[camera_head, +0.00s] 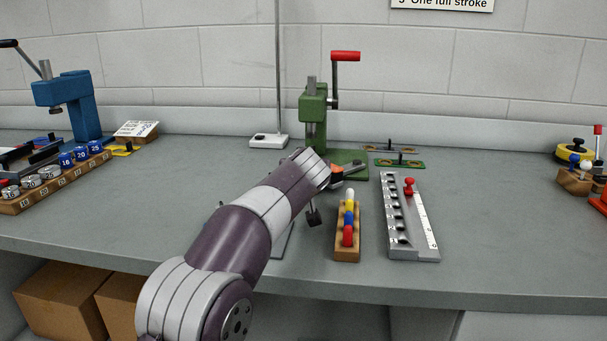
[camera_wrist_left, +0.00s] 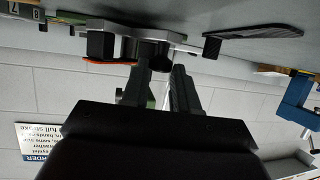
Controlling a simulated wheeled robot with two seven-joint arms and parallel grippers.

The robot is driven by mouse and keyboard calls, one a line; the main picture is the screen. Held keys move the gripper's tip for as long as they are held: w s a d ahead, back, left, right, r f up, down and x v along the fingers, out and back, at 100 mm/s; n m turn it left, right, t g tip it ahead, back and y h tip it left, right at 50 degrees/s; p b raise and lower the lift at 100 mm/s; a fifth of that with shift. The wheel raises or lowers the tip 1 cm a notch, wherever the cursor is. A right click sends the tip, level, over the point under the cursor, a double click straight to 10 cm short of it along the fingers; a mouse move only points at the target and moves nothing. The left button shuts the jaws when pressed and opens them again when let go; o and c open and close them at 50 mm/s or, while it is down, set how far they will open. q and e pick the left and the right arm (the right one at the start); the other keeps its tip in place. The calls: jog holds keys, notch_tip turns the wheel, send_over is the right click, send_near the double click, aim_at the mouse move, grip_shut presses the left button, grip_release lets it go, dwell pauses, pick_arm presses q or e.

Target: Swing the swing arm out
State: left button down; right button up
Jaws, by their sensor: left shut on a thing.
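The green press (camera_head: 314,105) with a red-handled lever stands at the back centre. At the front of its base is what looks like the swing arm (camera_head: 348,169), a short grey-and-black piece with orange on it. My left arm reaches in to this spot and hides part of it. In the left wrist view, which is upside down, a grey plate with dark knobs and an orange edge (camera_wrist_left: 122,48) shows above my left gripper (camera_wrist_left: 160,70). The gripper's fingers are shut on a dark knob under the plate; the contact is hard to make out. My right gripper is not in view.
A wooden block with coloured pegs (camera_head: 347,247) and a metal rail with a red knob (camera_head: 408,235) stand to the right of my arm. Two small fixture plates (camera_head: 400,163) lie behind. A blue press (camera_head: 75,100) and a wooden rack (camera_head: 60,185) stand left.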

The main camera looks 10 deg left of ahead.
pick_arm(q)
jog(key=c, duration=0.8)
grip_release()
jog(key=shift+c, duration=0.2)
jog(key=v, duration=1.2)
jog(key=shift+s+b, duration=0.3)
jog(key=shift+b, duration=0.05)
jog(key=shift+r, duration=0.15)
jog(key=shift+c, duration=0.4)
